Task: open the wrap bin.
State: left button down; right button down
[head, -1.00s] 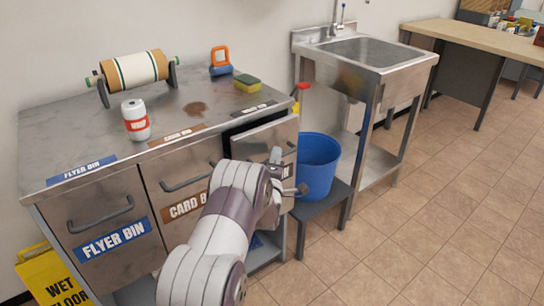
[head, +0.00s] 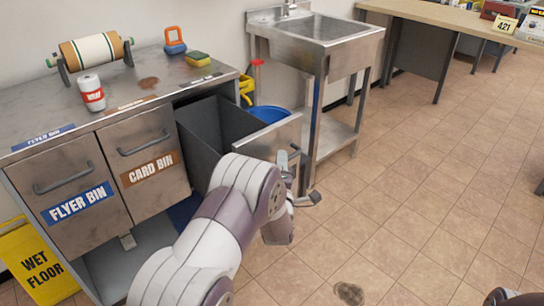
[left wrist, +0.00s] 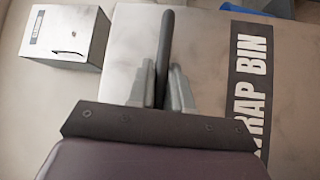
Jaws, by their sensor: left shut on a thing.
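The wrap bin (head: 262,142) is a grey metal drawer at the right end of the steel cabinet. It stands well out from the cabinet, and its dark inside shows from above. In the left wrist view its front carries a dark label reading WRAP BIN (left wrist: 252,75). My left gripper (head: 289,162) is at the bin's front. In the left wrist view its fingers (left wrist: 162,88) are shut on the dark bar handle (left wrist: 167,38), one on each side. My right gripper is not in view.
The flyer bin (head: 65,192) and card bin (head: 147,152) are shut at the left. A blue bucket (head: 270,114) is partly hidden behind the open bin. A steel sink (head: 315,50) stands behind. A yellow wet-floor sign (head: 38,262) is at lower left. Floor to the right is mostly open.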

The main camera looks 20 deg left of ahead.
pick_arm(q)
jog(key=shift+s+d, duration=0.2)
jog(key=shift+d, duration=0.2)
jog(key=c, duration=1.1)
grip_release()
jog(key=shift+c, duration=0.2)
jog(key=p+v, duration=0.2)
jog(key=v, duration=1)
jog(key=shift+s, duration=0.35)
